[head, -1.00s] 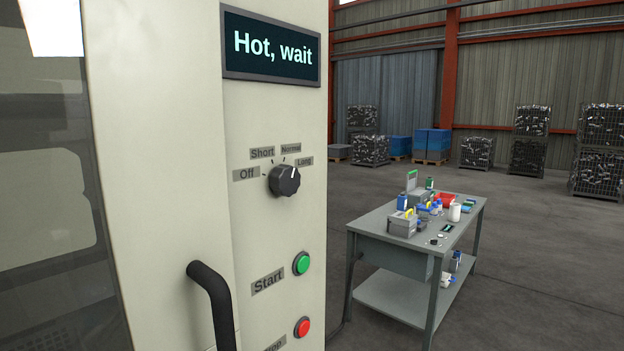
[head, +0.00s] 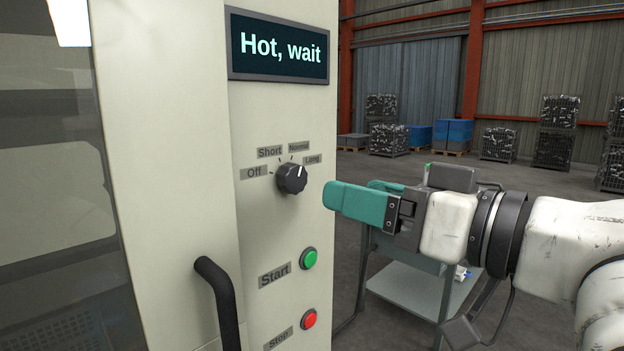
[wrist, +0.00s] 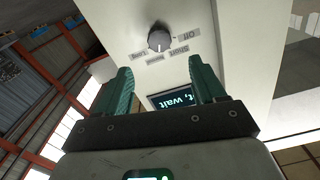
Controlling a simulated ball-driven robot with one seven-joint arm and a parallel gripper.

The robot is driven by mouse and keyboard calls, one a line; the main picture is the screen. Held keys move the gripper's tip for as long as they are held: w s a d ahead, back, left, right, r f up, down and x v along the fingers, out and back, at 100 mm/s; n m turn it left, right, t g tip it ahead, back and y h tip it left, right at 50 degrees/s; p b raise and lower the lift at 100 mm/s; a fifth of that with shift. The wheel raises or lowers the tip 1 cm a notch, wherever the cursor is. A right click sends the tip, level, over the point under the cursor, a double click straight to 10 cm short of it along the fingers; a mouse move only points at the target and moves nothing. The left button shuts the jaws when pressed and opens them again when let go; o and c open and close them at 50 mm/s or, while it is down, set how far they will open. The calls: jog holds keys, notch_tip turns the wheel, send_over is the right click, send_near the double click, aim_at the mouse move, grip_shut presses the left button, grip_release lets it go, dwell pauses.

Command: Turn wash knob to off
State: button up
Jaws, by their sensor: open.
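The black wash knob (head: 292,179) is on the cream machine panel, below the display (head: 280,47) that reads "Hot, wait". Labels Off (head: 254,173), Short, Normal and Long fan around it.
A green Start button (head: 310,258) and a red Stop button (head: 310,319) sit below the knob. A black door handle (head: 222,300) stands out at lower left. A grey table (head: 415,290) is behind my arm.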

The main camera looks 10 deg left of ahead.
aim_at(298, 179)
jog(key=p+x, duration=0.1)
jog(key=x, duration=0.8)
jog(key=shift+w+a+f+p, duration=0.1)
jog(key=shift+w+a+p, duration=0.15)
jog(key=shift+p, duration=0.1)
jog(key=shift+c, duration=0.3)
jog(key=c, duration=1)
